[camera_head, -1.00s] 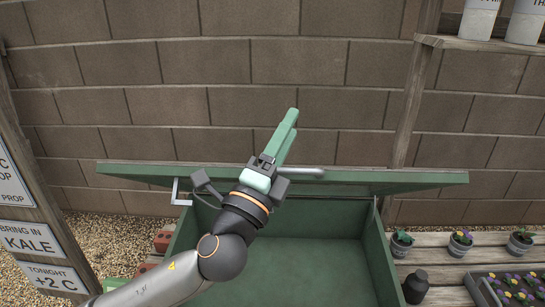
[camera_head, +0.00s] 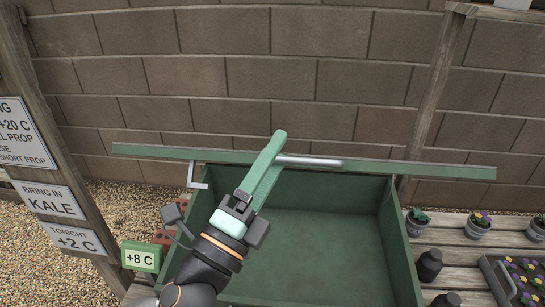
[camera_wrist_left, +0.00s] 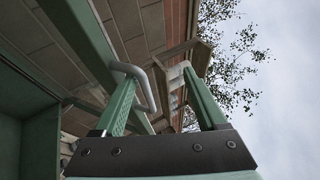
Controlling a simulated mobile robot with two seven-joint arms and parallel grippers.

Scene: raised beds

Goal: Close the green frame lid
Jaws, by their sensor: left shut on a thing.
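The green frame lid (camera_head: 420,169) stands raised over the back of the green frame box (camera_head: 402,255), seen nearly edge-on in the head view. A grey bar handle (camera_head: 318,162) is on the lid. My left gripper (camera_head: 273,150) reaches up over the box with its green fingers at the handle's left end, shut on it. In the left wrist view the handle (camera_wrist_left: 147,88) passes by the fingers, and the lid (camera_wrist_left: 85,45) runs up at the left. The box's inside looks empty where it shows. My right gripper is out of view.
A stone block wall (camera_head: 230,70) stands close behind. A post with signs (camera_head: 52,201) and a small +8 C sign (camera_head: 141,257) are at the left.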

